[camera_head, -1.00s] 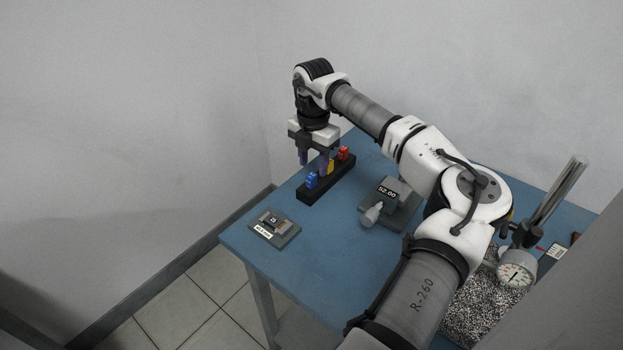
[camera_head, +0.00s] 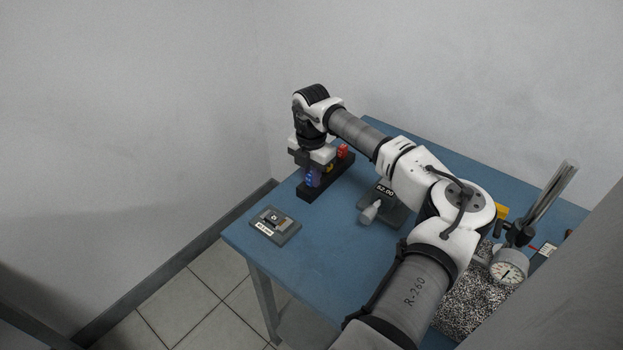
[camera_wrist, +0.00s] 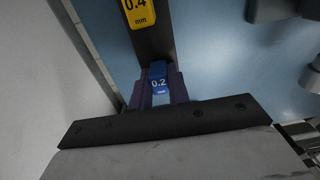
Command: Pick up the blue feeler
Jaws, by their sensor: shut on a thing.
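The blue feeler (camera_wrist: 158,82), marked 0.2 mm, is between the two fingers of my gripper (camera_wrist: 159,92) in the wrist view. In the head view the blue feeler (camera_head: 312,180) shows low between the fingers of my gripper (camera_head: 313,176), at the near end of the black holder (camera_head: 325,185). My gripper is shut on the feeler. The feeler appears to be still in the holder; its lower part is hidden.
A yellow feeler (camera_wrist: 139,12) marked 0.4 mm and a red feeler (camera_head: 342,151) stand farther along the holder. A small grey block plate (camera_head: 275,225) lies at the table's near left. A grey device reading 52.00 (camera_head: 385,191) and a dial gauge (camera_head: 508,267) stand to the right.

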